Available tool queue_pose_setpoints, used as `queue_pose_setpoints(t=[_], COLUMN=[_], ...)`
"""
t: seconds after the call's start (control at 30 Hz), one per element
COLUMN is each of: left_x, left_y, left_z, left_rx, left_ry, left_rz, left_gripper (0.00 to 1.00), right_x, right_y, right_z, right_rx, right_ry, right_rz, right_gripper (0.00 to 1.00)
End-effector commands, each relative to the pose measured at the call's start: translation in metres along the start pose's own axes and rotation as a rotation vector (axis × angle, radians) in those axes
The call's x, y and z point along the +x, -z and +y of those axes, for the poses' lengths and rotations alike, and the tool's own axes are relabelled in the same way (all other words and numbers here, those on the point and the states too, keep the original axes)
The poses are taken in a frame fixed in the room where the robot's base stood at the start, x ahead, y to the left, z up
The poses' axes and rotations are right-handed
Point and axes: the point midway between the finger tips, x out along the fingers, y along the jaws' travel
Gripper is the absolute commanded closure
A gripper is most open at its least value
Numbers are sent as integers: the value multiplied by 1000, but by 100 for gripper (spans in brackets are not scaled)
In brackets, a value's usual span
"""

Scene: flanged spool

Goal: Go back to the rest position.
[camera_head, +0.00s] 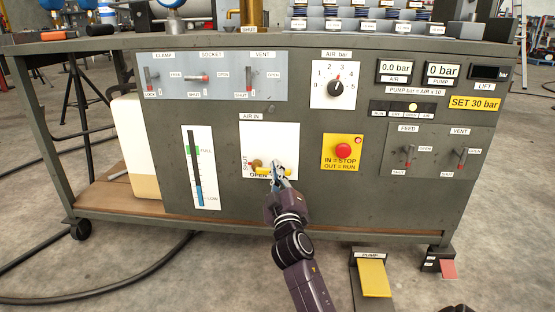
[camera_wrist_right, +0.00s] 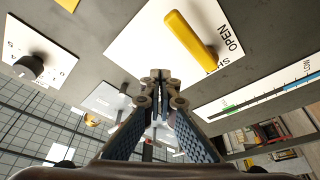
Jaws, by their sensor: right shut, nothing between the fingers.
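My right gripper (camera_head: 279,168) is in front of the white AIR IN plate (camera_head: 283,140) on the grey control cabinet. In the right wrist view its fingers (camera_wrist_right: 161,76) are closed together with nothing between them. The yellow valve handle (camera_head: 263,170) on that plate lies near the fingertips and is partly hidden by the gripper in the head view. In the right wrist view the yellow handle (camera_wrist_right: 190,38) stands apart from the fingertips, next to the word OPEN. My left gripper is not in view.
A red stop button (camera_head: 343,150) on a yellow plate and a black AIR knob (camera_head: 336,88) are right of the gripper. A level gauge (camera_head: 200,168) is to its left. Toggle levers line the panel. A yellow PUMP pedal (camera_head: 373,278) stands on the floor at lower right.

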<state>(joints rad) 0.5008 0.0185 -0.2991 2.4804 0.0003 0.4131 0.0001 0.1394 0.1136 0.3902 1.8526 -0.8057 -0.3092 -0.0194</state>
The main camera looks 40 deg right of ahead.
Motion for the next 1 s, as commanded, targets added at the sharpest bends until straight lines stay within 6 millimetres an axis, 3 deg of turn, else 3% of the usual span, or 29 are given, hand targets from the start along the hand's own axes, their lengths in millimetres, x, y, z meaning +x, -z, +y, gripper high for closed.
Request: queue_pose_setpoints(t=[0.1,0.33,0.8,0.9,0.97,1.0], left_x=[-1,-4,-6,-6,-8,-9], left_y=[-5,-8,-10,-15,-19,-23], left_z=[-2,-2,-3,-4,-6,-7], left_rx=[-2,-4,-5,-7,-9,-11], left_ry=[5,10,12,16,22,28], left_rz=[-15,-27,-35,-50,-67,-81], left_gripper=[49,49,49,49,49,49], right_x=[-22,-52,-65,-67,-71,-76], right_y=[3,6,11,33,60,84], right_z=[-4,-12,-14,-12,-10,-8], right_rx=[4,2,2,24,56,85], right_ry=[0,-2,-2,8,22,35], right_rz=[-2,1,11,64,132,190], right_gripper=[100,100,100,100,100,100])
